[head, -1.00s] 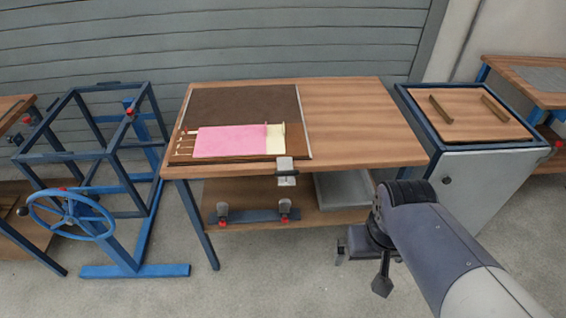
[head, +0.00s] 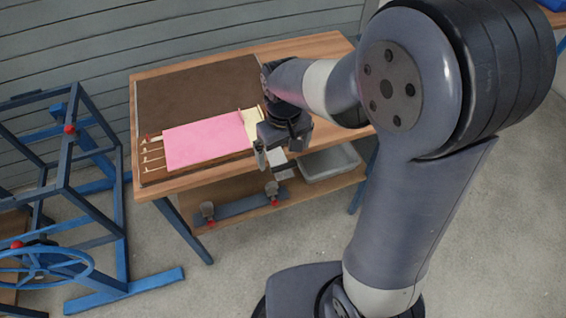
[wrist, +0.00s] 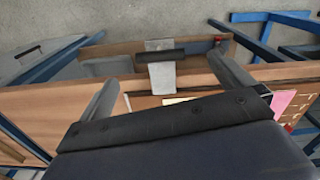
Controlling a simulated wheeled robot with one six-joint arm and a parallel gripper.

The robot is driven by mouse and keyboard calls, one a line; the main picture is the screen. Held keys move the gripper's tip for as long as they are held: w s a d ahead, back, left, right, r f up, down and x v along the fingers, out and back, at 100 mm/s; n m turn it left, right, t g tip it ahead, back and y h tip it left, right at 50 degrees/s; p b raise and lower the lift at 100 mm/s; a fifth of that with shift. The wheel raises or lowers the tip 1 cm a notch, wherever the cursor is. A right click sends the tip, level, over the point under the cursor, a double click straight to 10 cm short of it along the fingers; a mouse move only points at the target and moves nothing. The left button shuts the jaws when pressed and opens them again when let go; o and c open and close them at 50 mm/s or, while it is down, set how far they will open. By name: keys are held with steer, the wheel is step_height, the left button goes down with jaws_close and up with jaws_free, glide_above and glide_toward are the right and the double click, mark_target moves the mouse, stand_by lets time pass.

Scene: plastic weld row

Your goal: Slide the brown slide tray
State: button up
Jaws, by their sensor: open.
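The dark brown tray (head: 190,95) lies flat on the wooden table at its left side, with a pink sheet (head: 205,143) and a cream piece (head: 252,128) on its front part. A grey bracket (wrist: 161,75) with a dark crossbar (wrist: 160,56) sits at the front edge of the table. My gripper (head: 276,158) is over that front edge near the bracket. In the wrist view my open gripper (wrist: 166,70) has one finger on each side of the bracket, apart from it. My arm hides the right part of the table in the head view.
The wooden table (head: 300,47) has a lower shelf with a grey bin (head: 330,163) and a blue bar carrying red-knobbed clamps (head: 238,205). A blue frame with a handwheel (head: 40,265) stands at left. Grey floor (head: 240,255) is open in front.

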mark_target(284, 165)
step_height(284, 165, down, 7)
steer(key=shift+r, duration=0.2)
steer(key=c, duration=1.4)
